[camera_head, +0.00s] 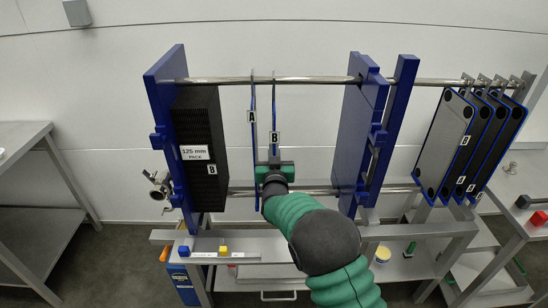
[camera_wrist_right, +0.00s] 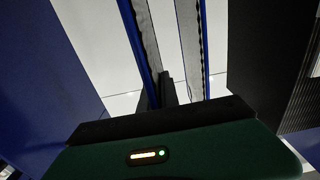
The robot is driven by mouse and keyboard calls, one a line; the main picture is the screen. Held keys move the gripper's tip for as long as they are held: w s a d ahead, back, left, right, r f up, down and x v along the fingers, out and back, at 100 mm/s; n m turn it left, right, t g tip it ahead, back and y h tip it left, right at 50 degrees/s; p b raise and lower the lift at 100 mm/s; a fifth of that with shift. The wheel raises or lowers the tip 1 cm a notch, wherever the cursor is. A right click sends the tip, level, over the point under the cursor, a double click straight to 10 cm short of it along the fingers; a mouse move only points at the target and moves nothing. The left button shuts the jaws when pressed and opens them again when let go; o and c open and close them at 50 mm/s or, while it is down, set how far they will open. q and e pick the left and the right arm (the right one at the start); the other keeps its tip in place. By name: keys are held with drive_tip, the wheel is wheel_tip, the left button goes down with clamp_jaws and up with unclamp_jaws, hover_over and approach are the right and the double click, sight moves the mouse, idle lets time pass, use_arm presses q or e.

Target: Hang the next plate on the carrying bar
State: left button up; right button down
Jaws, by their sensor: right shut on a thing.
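Plate B (camera_head: 274,110), thin and seen edge-on, stands upright between the two blue end plates. Its top reaches the upper carrying bar (camera_head: 315,79); whether its hook rests on the bar I cannot tell. My right gripper (camera_head: 274,164) is shut on its lower part. In the right wrist view, plate B (camera_wrist_right: 140,40) runs down to the dark fingers (camera_wrist_right: 164,90). Plate A (camera_head: 252,145) hangs just left of it, apart, and also shows in the wrist view (camera_wrist_right: 190,40). My left gripper is not in view.
A black plate pack (camera_head: 203,125) stands against the left blue end plate (camera_head: 165,85). The right blue end plate (camera_head: 358,135) leaves free room beside plate B. Several plates (camera_head: 445,135) hang in a rack at the right. A lower bar (camera_head: 320,190) crosses behind my arm.

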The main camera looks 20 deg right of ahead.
drive_tip(key=f+b+x, duration=0.1)
drive_tip(key=x, duration=0.6)
drive_tip(key=shift+f, duration=0.2)
idle(0.4)
drive_tip(key=c, duration=1.5)
unclamp_jaws()
drive_tip(key=b+v, duration=0.2)
drive_tip(key=v, duration=1.5)
drive_tip(key=s+f+n+g+y+p, duration=0.1)
drive_tip(key=s+f+g, duration=0.3)
drive_tip(key=s, duration=0.7)
drive_tip(key=s+f+n+g+y+p, duration=0.1)
drive_tip(key=s+f+g, duration=0.4)
drive_tip(key=s, duration=0.6)
drive_tip(key=s+f+n+g+y+p, duration=0.1)
drive_tip(key=s+f+g, duration=0.4)
drive_tip(key=s, duration=0.6)
drive_tip(key=shift+s+d+g+y+p, duration=0.1)
drive_tip(key=shift+d+g+y+p, duration=0.3)
drive_tip(key=shift+y, duration=0.4)
